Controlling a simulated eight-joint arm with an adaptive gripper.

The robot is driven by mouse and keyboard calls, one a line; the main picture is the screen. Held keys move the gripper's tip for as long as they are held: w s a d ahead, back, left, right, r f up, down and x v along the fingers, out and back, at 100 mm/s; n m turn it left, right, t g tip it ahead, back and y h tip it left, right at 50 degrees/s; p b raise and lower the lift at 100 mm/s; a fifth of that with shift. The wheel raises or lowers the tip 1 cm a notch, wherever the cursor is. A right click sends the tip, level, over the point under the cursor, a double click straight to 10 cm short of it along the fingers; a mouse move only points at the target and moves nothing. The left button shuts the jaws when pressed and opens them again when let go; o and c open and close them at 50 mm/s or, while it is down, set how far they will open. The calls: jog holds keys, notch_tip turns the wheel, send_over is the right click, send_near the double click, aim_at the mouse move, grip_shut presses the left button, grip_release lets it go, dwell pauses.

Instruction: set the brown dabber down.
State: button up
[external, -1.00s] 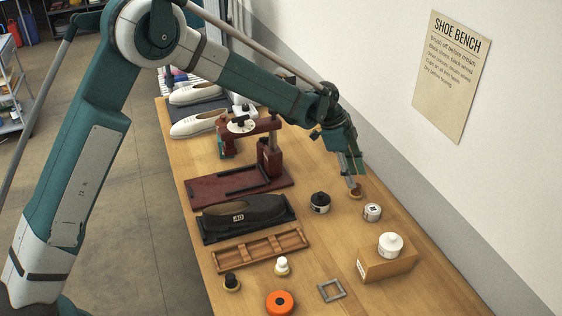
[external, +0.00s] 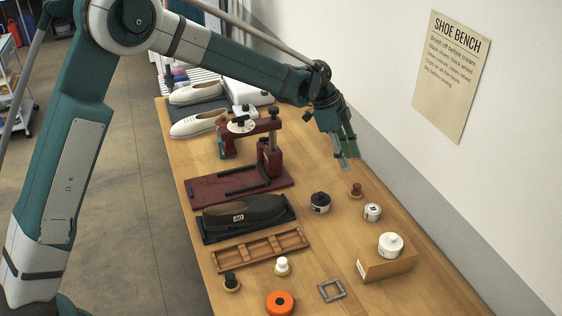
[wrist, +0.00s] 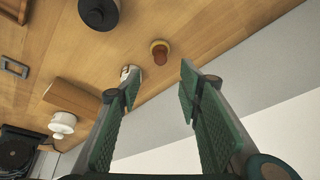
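The brown dabber (external: 356,190) stands upright on the wooden bench, behind the small white jar and right of the black jar. It also shows in the wrist view (wrist: 160,54), beyond my fingertips and apart from them. My gripper (external: 345,156) is above the bench, higher than the dabber and clear of it. In the wrist view my gripper (wrist: 158,80) has its two green fingers spread wide with nothing between them.
Near the dabber are the black jar (external: 320,203), the small white jar (external: 372,212) and a wooden block (external: 388,263) bearing a white pot (external: 390,243). The wall rises close at right.

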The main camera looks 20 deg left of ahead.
dwell(0.3)
jog(key=s+a+r+n+t+y, duration=0.15)
jog(key=s+a+r+n, duration=0.35)
jog(key=s+a+r, duration=0.6)
jog(key=s+a+r+n+t, duration=0.2)
jog(key=s+a+r+n, duration=0.2)
jog(key=s+a+r, duration=0.75)
jog(key=s+a+f+n+t+y, duration=0.1)
jog(key=s+a+n, duration=0.3)
jog(key=s+a, duration=0.5)
jog(key=s+a+f+n+t+y, duration=0.2)
jog(key=s+a+f+n, duration=0.2)
jog(key=s+a, duration=0.5)
jog(key=s+n, duration=0.1)
jog(key=s, duration=0.5)
jog(key=shift+s+a+f, duration=0.2)
jog(key=shift+s, duration=0.1)
